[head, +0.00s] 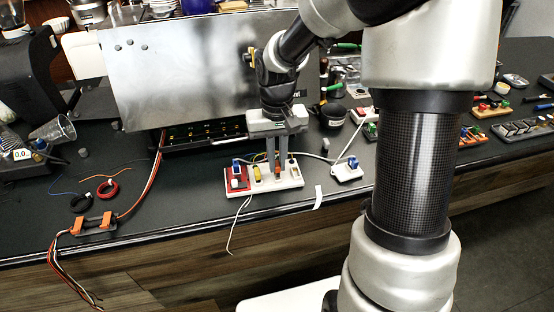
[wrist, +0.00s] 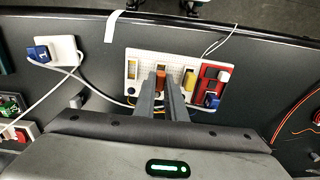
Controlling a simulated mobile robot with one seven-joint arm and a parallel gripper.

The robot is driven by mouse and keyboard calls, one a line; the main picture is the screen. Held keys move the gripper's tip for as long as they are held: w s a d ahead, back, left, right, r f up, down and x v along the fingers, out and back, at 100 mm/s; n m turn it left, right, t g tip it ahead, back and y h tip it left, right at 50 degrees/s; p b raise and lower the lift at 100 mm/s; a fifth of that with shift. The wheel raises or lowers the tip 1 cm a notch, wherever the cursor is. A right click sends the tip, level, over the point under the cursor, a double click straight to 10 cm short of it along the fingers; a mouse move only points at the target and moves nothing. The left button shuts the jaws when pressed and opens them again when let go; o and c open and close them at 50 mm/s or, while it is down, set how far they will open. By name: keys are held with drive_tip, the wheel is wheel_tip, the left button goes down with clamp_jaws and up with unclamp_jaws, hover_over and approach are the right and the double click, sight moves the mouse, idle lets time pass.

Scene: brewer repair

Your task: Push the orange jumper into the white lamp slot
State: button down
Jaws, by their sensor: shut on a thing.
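The orange jumper (wrist: 161,80) is between my gripper's two long grey fingers, at their tips, over the white board. My gripper (wrist: 164,90) points down at the board and is shut on the jumper. It also shows in the head view (head: 279,165), above the middle of the white board (head: 292,182). The white board (wrist: 146,57) has several slots, and a yellow jumper (wrist: 190,80) stands beside the held one. I cannot tell which slot is the white lamp slot, or whether the jumper touches it; the fingers hide its lower end.
A red block (head: 232,186) with a blue plug (wrist: 211,100) adjoins the board. A small white block with a blue plug (head: 352,163) and a cable lies to the right. A large metal panel (head: 180,75) stands behind. The counter's front edge is close to the board.

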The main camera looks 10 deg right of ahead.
drive_tip(key=shift+f+b, duration=0.3)
drive_tip(key=shift+f, duration=0.35)
idle(1.6)
drive_tip(key=c, duration=1.7)
unclamp_jaws()
drive_tip(key=shift+c, duration=0.2)
wheel_tip(320, 180, up, 17)
drive_tip(key=p, duration=0.2)
drive_tip(key=shift+r, duration=0.2)
